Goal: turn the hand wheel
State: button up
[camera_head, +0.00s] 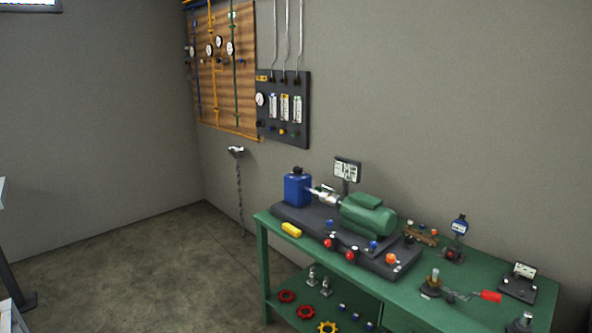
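Two red wheel-shaped parts, a red wheel (287,296) and a second red wheel (306,312), lie on the lower shelf of the green workbench (262,228). A yellow toothed wheel (327,327) lies beside them, cut off by the bottom edge of the picture. I cannot tell which of these, if any, is the task's hand wheel. My gripper is not in view.
On the bench stand a green motor (368,215), a blue container (297,189), small red knobs (350,256) and a red-handled tool (491,296). A gauge panel (284,108) and a wooden pipe board (225,70) hang on the wall. The floor (150,265) left of the bench is clear.

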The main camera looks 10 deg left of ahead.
aim_at(297, 170)
jog(key=z, duration=1.05)
jog(key=k, duration=0.2)
jog(key=u, duration=3.1)
jog(key=i, duration=0.7)
jog(key=z, duration=0.5)
jog(key=i, duration=0.7)
jog(key=z, duration=0.85)
jog(key=i, duration=0.6)
jog(key=z, duration=0.15)
